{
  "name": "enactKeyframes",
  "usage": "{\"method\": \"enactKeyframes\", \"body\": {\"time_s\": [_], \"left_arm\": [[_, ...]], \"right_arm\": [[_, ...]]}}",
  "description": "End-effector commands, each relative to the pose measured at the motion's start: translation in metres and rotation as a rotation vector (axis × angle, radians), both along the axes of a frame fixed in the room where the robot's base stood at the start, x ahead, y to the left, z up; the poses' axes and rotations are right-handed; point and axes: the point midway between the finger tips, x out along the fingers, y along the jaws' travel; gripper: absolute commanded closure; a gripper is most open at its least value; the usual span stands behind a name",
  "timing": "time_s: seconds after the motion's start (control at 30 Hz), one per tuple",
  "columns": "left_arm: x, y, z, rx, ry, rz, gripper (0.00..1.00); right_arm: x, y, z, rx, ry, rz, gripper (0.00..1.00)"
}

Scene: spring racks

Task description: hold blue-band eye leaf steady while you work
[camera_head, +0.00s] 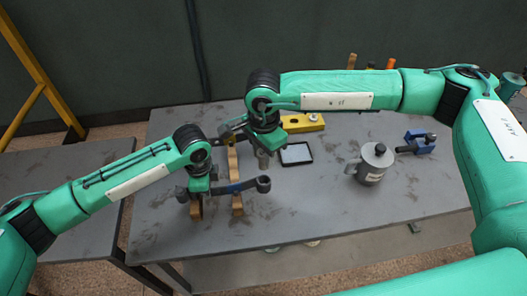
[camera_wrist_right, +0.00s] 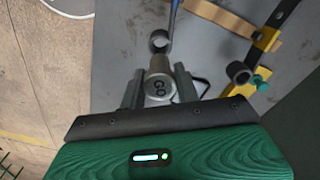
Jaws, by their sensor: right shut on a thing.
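The blue-band eye leaf is a dark bar (camera_head: 250,185) with a round eye at its right end and a blue band near its middle. Its eye (camera_wrist_right: 160,40) also shows in the right wrist view. My left gripper (camera_head: 197,191) is at the leaf's left end; its fingers are too hidden to tell whether they grip it. My right gripper (camera_wrist_right: 158,88) is shut on a grey cylindrical plug marked GO (camera_wrist_right: 159,85). It holds the plug near the eye; in the head view the plug (camera_head: 263,160) hangs behind the eye, apart from it.
Wooden pieces (camera_head: 237,204) lie under and behind the leaf. A yellow block (camera_head: 303,122) and a black-framed panel (camera_head: 296,153) are at the back. A grey canister (camera_head: 375,163) and a blue tool (camera_head: 420,143) stand right. The table's front right (camera_head: 330,210) is clear.

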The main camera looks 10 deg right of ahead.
Motion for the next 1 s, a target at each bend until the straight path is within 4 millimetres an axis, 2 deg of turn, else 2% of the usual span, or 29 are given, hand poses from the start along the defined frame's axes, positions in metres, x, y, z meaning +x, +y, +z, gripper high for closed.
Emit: {"method": "enactKeyframes", "body": {"time_s": [0.37, 0.8, 1.0], "left_arm": [[0.002, 0.000, 0.002, -0.003, -0.005, 0.001, 1.00], [0.002, 0.000, 0.002, -0.003, -0.005, 0.001, 1.00], [0.002, 0.000, 0.002, -0.003, -0.005, 0.001, 1.00]], "right_arm": [[0.000, 0.000, -0.003, 0.000, -0.001, -0.002, 0.85], [0.000, 0.000, -0.039, 0.001, 0.000, -0.003, 0.85], [0.000, 0.001, -0.050, 0.002, -0.001, -0.002, 0.85]]}}
